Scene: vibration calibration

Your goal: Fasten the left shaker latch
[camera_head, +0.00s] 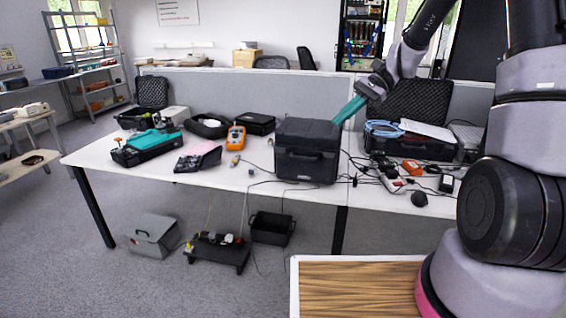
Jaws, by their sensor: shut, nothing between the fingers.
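A dark, closed box-shaped case (306,162) stands on the white table, with a handle on its front face; it may be the shaker, but I cannot tell for sure. Its latches are too small to make out, so I cannot tell how the left one stands. My gripper (339,121) has long teal fingers, shut and empty, reaching down from the upper right. Its tips are by the case's back right top corner. I cannot tell whether they touch it.
An orange meter (236,137), a black-and-teal case (147,148) and a dark device (198,157) lie to the left. An open foam-lined case (412,146), cables, a power strip (392,183) and a mouse (419,199) crowd the right. A grey divider stands behind.

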